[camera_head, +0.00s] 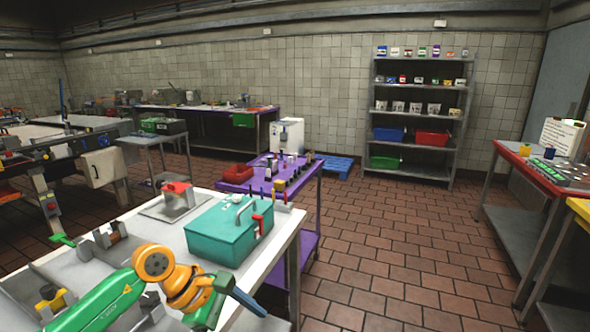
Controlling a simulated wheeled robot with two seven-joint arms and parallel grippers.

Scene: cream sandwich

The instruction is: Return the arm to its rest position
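My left arm, green with orange joints, comes in at the bottom left over the near white table (180,240). My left gripper (238,294) is at the arm's far end, near the table's right front edge. It is seen from the side, and its fingertips do not show clearly, so I cannot tell whether it is open or shut. No held object can be made out. My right arm and gripper are not in view.
A teal box (215,236) with a grey handle stands just behind my gripper. A red-topped item (177,194) sits on a grey tray behind it. A purple table (306,190) stands beyond. The tiled floor (390,240) to the right is clear.

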